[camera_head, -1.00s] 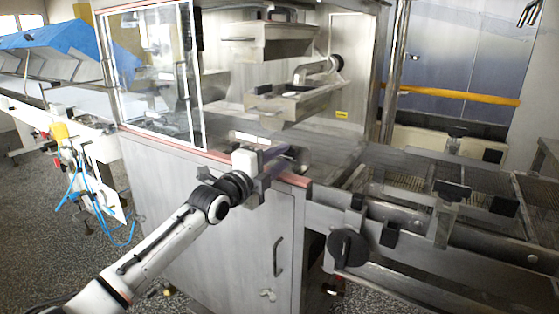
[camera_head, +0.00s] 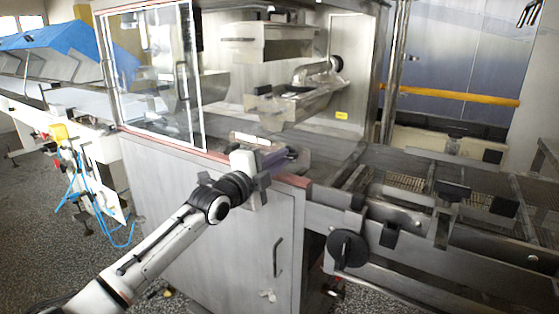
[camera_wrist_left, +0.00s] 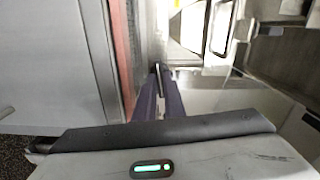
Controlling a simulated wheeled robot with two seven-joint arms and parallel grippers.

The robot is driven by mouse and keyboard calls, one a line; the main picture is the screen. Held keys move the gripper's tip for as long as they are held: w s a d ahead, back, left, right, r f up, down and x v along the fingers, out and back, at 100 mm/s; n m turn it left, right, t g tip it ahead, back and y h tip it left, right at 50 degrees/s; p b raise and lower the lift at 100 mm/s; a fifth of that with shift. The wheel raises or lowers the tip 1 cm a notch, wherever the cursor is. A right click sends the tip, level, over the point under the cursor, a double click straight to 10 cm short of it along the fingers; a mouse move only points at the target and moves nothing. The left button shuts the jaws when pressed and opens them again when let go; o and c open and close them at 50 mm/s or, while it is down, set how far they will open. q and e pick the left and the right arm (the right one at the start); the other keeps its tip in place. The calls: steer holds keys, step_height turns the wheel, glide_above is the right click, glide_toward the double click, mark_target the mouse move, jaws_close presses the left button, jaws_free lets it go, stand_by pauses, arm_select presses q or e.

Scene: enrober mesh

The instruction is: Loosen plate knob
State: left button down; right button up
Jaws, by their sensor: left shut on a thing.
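My left gripper (camera_head: 289,157) reaches in over the red-edged rim of the steel machine cabinet, fingers pointing into the machine. In the left wrist view its two dark purple fingers (camera_wrist_left: 159,88) are close together around a thin, small piece, which I take to be the plate knob (camera_wrist_left: 157,69). Most of this piece is hidden between the fingertips. In the head view the fingers and hand cover it, so its shape and thread cannot be made out. My right gripper is not in view.
The cabinet's red-edged rim (camera_head: 295,179) runs just below the hand. A glass door (camera_head: 158,80) stands to the left and a steel trough (camera_head: 300,100) is above and behind. A mesh conveyor (camera_head: 408,182) and a round black handwheel (camera_head: 348,248) are at right.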

arm_select(q)
steer(key=n, duration=0.4)
steer(key=shift+n, duration=2.1)
steer(key=n, duration=0.4)
steer(key=shift+n, duration=2.2)
steer(key=c, duration=1.8)
jaws_free()
steer(key=shift+c, duration=0.2)
